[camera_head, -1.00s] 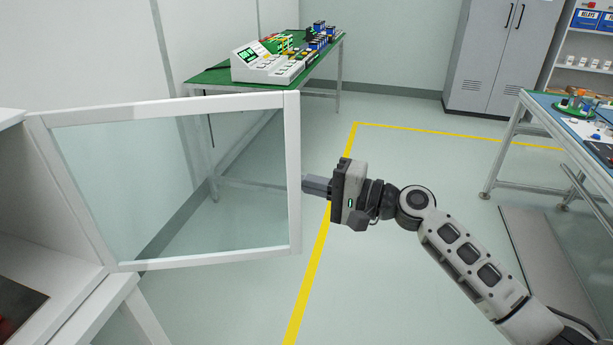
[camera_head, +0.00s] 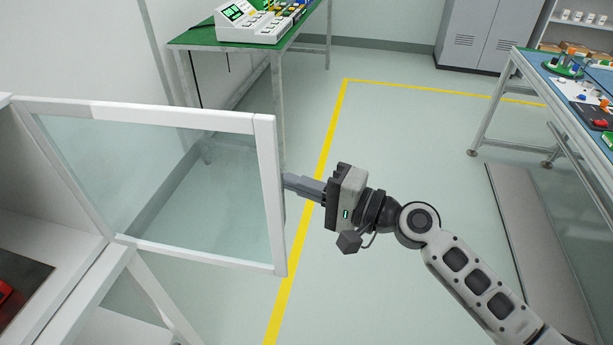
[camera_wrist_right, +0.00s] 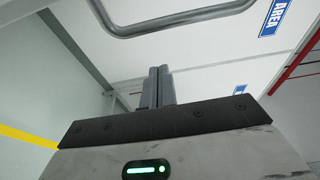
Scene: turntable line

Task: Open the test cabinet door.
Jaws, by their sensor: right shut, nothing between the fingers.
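The test cabinet door (camera_head: 265,180), a glass pane in a white frame, stands swung open from the white cabinet (camera_head: 60,245) at the left of the head view. My right gripper (camera_head: 288,183) is shut and empty, with its fingertips at the outer edge of the door's free side. I cannot tell whether they touch it. In the right wrist view the two closed fingers (camera_wrist_right: 157,86) point up toward a white panel with a grey bar handle (camera_wrist_right: 175,20). My left gripper is not in view.
A green-topped table (camera_head: 200,38) with a white device (camera_head: 250,25) stands behind the door. A blue-topped bench (camera_head: 540,70) with parts is at the right. A grey locker (camera_head: 490,35) stands at the back.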

